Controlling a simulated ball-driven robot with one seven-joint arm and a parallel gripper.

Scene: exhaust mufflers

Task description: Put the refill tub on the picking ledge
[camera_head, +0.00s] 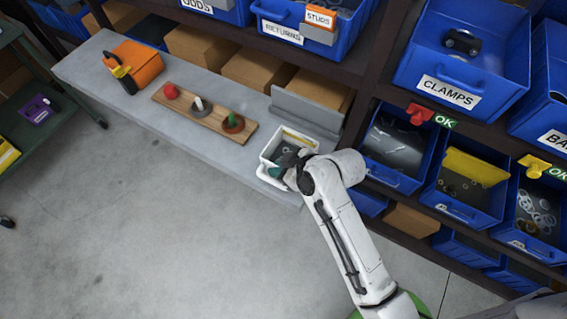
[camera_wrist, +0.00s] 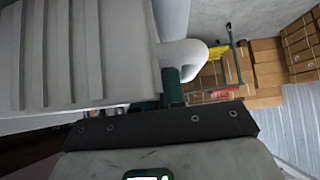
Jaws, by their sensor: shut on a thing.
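The white refill tub (camera_head: 268,160) is at the right end of the grey picking ledge (camera_head: 190,110) in the head view, with small rings and a yellow strip inside. I cannot tell whether its base touches the ledge or hangs just above it. My gripper (camera_head: 288,175) is at the tub's near right side, partly hidden by my wrist. In the wrist view my green fingers (camera_wrist: 172,88) are shut on the tub's curved white handle (camera_wrist: 188,56). The tub's ribbed wall (camera_wrist: 80,55) fills the upper left there.
On the ledge are a wooden board (camera_head: 205,112) with pegs and an orange case (camera_head: 136,64). A grey upright plate (camera_head: 306,112) stands behind the tub. Blue bins (camera_head: 397,150) fill the rack at right. A green cart (camera_head: 40,75) is at far left. Open floor lies in front.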

